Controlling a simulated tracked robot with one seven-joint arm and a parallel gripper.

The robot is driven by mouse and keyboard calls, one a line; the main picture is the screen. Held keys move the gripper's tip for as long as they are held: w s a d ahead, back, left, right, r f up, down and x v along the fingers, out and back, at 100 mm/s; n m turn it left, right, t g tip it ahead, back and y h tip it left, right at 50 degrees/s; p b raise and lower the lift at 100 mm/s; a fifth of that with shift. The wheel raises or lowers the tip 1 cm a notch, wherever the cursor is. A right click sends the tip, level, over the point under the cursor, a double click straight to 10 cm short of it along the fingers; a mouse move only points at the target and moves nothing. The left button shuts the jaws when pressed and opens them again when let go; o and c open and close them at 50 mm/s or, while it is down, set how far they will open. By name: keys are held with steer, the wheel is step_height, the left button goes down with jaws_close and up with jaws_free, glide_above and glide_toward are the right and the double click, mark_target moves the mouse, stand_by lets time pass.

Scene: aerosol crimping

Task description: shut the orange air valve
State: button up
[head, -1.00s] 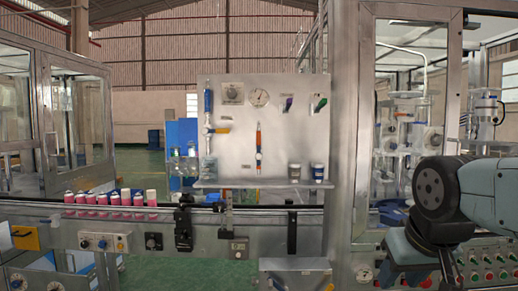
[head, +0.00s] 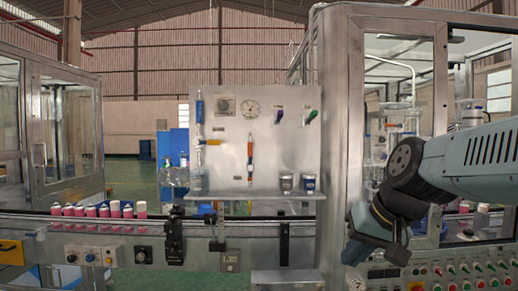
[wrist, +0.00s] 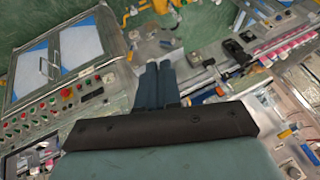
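An upright orange part (head: 250,148) with a dark middle is mounted on the pale wall panel (head: 230,130) in the head view. A small yellow-orange lever (head: 208,141) sticks out sideways from the blue-topped air line to its left. I cannot tell for certain which of these is the orange air valve. My gripper (head: 358,250) is at the lower right of the panel, apart from it and touching neither part. In the wrist view its two blue-grey fingers (wrist: 158,83) lie side by side, shut with nothing visible between them. The panel's valves are not clear in that view.
Purple (head: 278,116) and green (head: 311,116) handles and a round gauge (head: 250,109) are also on the panel. A shelf (head: 255,196) below carries two cups. A conveyor with pink cans (head: 100,211) runs underneath; a framed machine (head: 338,150) stands right.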

mark_target(250, 157)
steer(key=w+a+r+m+y, duration=0.1)
steer(key=w+a+r+y, duration=0.1)
steer(key=w+r, duration=0.1)
steer(key=w+a+r+m+t+y, duration=0.1)
steer(key=w+a+r+y, duration=0.1)
steer(key=w, duration=0.4)
steer(key=w+a+r+y, duration=0.2)
steer(key=w+r, duration=0.2)
steer(key=w, duration=0.1)
steer(key=shift+w+a+r+m+t, duration=0.2)
steer(key=shift+m+t, duration=0.1)
steer(key=shift+m, duration=0.1)
jaws_close()
steer(key=w+r+m+t+y, duration=0.2)
steer(key=w+r+m+t, duration=0.15)
steer(key=w, duration=0.55)
steer(key=w+r+m+t+y, duration=0.1)
steer(key=w+r+m+t, duration=0.1)
steer(key=w+r, duration=0.5)
steer(key=f+x, duration=0.1)
steer(key=x, duration=1.2)
steer(key=shift+s+a+f, duration=0.15)
steer(key=shift+s+a, duration=0.05)
steer(key=shift+a, duration=0.4)
steer(key=shift+w+d+n, duration=0.1)
steer(key=shift+n, duration=0.15)
